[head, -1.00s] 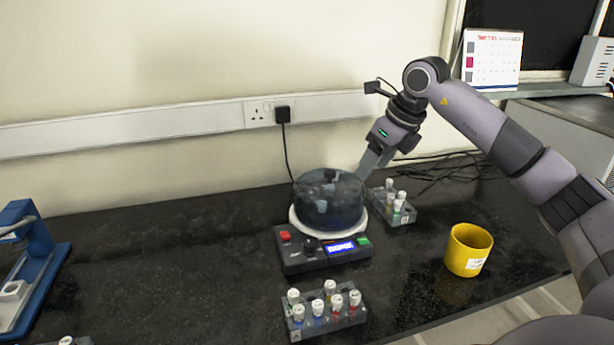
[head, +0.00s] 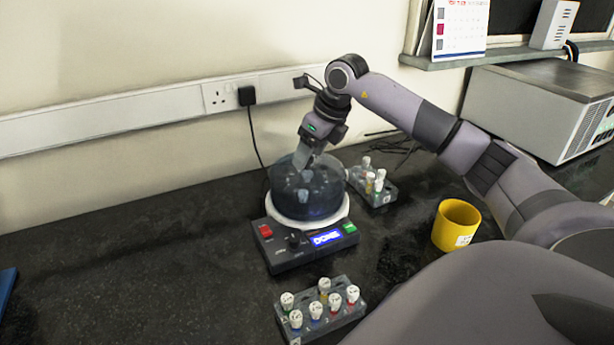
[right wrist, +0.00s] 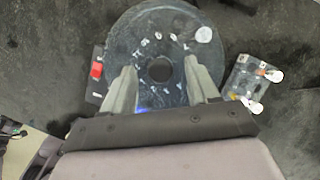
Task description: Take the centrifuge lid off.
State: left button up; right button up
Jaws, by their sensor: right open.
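The centrifuge (head: 283,254) stands on the dark bench, with a red button, a green button and a lit display that seems to read DONE. Its smoky, see-through lid (head: 328,196) sits on the white rim, and tubes show dimly inside. My right gripper (head: 304,163) is over the top of the lid, pointing down, open and holding nothing. In the right wrist view, the lid (right wrist: 150,35) lies below the spread fingers, with a dark round centre (right wrist: 159,69) roughly between them. I cannot tell whether the fingers touch the lid. My left gripper is not in view.
A rack of capped tubes (head: 345,318) stands in front of the centrifuge, and another rack (head: 378,196) is close behind it at right. A yellow cup (head: 452,226) is farther right. A black plug (head: 247,96) with a cable is on the wall.

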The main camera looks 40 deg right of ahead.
jog(key=shift+w+f, duration=0.15)
jog(key=shift+f, duration=0.2)
grip_shut()
jog(key=shift+r, duration=0.15)
